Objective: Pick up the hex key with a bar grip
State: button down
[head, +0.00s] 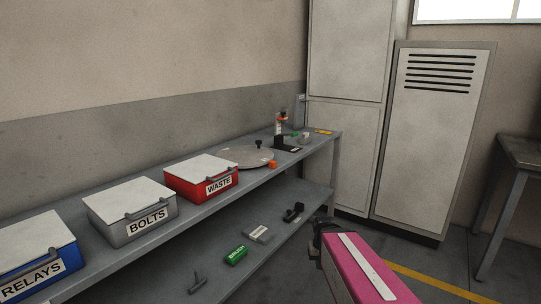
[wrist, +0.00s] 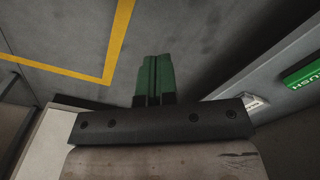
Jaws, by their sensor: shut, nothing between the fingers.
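The hex key with a bar grip looks to be the small dark grey T-shaped tool (head: 197,282) on the lower shelf, at the bottom of the head view. It lies left of the green box. I cannot make it out in the wrist view. My gripper (wrist: 157,60) shows in the wrist view with its two green fingers together and nothing between them. In the head view my pink arm reaches in at the lower right, and its dark end is right of the shelf, well apart from the tool. The fingertips are not clear there.
The lower shelf (head: 165,290) also holds a green labelled box (head: 236,255), a grey box (head: 258,234) and a black item (head: 293,212). Relays (head: 38,256), bolts (head: 130,212) and waste (head: 201,177) bins stand on the upper shelf above. Cabinets stand behind; a table (head: 520,155) is at right.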

aim_at(199, 283)
jog(key=u, duration=1.5)
